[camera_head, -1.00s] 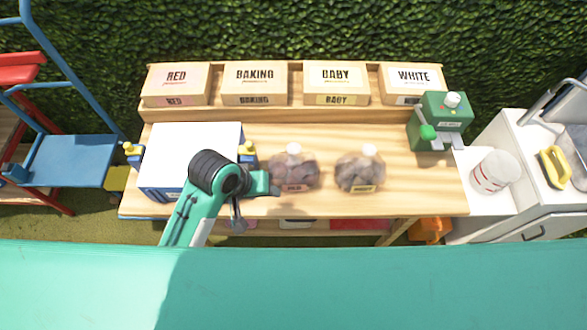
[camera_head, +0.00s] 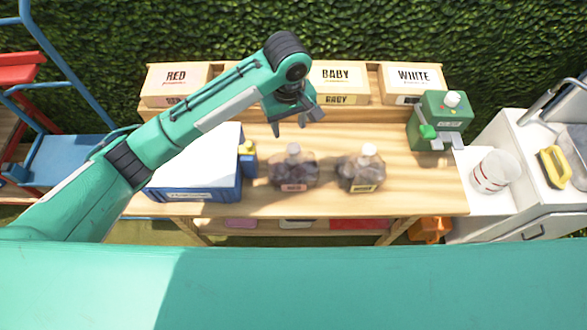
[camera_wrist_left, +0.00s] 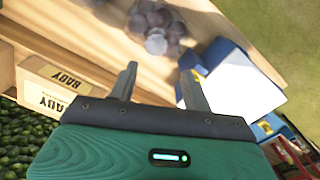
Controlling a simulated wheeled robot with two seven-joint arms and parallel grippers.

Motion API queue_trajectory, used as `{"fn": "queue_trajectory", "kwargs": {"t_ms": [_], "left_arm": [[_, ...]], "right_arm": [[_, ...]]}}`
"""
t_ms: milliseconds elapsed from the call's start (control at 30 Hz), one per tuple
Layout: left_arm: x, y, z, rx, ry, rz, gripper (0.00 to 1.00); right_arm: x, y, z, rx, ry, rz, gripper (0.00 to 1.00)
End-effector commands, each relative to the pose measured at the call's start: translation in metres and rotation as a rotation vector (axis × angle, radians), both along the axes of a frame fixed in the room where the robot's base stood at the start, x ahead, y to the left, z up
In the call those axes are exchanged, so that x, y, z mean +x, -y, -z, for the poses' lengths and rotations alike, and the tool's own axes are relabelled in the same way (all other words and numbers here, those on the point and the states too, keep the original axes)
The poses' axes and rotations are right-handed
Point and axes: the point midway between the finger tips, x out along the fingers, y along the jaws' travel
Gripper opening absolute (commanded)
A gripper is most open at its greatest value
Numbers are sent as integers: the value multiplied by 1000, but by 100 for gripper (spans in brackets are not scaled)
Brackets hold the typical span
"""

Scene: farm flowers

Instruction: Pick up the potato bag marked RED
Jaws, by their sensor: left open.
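The potato bag with the red label (camera_head: 293,172) stands upright on the wooden bench, between the white-topped blue box and a second bag. Its label read RED a second ago and is blurred now. My left gripper (camera_head: 289,127) is open and empty, raised behind and above this bag in the head view, near the crates, not touching the bag. In the left wrist view the open fingers (camera_wrist_left: 160,72) have nothing between them. A clear bag of potatoes (camera_wrist_left: 155,25) shows beyond them; I cannot tell which bag. My right gripper is not in view.
A yellow-labelled potato bag (camera_head: 362,172) stands just right of the red-labelled one. Crates marked RED (camera_head: 176,78), BABY (camera_head: 336,76) and WHITE (camera_head: 413,77) line the back. The blue box (camera_head: 195,185) is left, a green machine (camera_head: 440,115) right. Bench right of the bags is clear.

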Motion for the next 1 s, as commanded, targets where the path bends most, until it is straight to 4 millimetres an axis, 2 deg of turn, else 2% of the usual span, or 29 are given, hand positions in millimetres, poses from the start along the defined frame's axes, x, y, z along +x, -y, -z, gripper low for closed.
{"fn": "queue_trajectory", "kwargs": {"t_ms": [67, 400, 667, 833, 1000], "left_arm": [[1, -1, 7, 7, -3, -7, 49], [0, 0, 69, 6, -4, -6, 49], [0, 2, 88, 6, -2, -5, 49], [-4, 10, 111, 5, -3, -4, 49], [-4, 10, 132, 5, -2, -3, 49]], "right_arm": [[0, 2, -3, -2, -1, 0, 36], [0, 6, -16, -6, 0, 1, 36], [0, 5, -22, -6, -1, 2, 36], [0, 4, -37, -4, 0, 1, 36], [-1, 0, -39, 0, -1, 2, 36]]}}
